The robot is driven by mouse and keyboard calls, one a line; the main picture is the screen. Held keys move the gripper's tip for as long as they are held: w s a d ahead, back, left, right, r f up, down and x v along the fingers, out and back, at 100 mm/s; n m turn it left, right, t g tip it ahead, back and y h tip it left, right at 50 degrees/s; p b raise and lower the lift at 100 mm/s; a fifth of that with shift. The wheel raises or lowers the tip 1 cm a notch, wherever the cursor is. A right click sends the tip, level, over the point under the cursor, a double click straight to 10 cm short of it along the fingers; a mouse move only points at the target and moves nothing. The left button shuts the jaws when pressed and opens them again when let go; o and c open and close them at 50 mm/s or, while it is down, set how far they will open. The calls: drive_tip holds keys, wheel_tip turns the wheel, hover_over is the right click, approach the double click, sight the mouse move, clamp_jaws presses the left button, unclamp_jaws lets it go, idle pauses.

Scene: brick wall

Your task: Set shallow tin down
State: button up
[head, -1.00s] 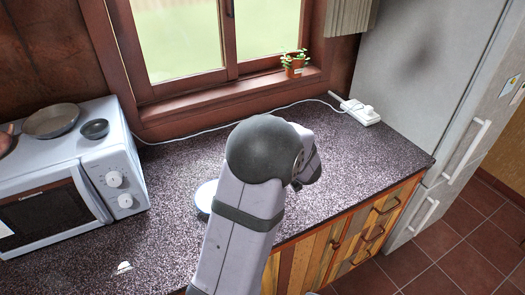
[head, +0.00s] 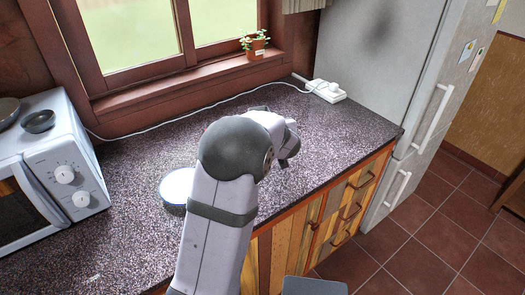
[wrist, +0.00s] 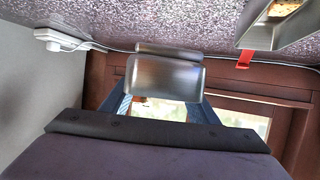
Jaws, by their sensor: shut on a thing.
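The shallow tin (wrist: 165,78) is a shiny grey metal piece with rounded corners, in the middle of the wrist view. My gripper (wrist: 162,92) is shut on it, with a blue finger along each side. The wrist view is upside down, with the counter at the top and the window below. I cannot tell whether the tin touches the counter. In the head view my arm hides most of the gripper and the tin.
The speckled counter (head: 335,135) is clear to the right of my arm. A round pale-blue-rimmed object (head: 177,187) lies left of it. A power strip (head: 327,91), potted plant (head: 256,46) and microwave (head: 60,160) stand around. Another metal object (wrist: 280,28) shows in the wrist view.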

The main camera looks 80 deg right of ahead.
drive_tip(key=shift+f, duration=4.6)
drive_tip(key=shift+f+b, duration=0.15)
drive_tip(key=shift+b, duration=0.15)
drive_tip(key=o, duration=1.1)
drive_tip(key=shift+a+r, duration=0.1)
drive_tip(key=shift+r, duration=0.1)
drive_tip(key=v, duration=1.2)
drive_tip(key=shift+b, duration=0.4)
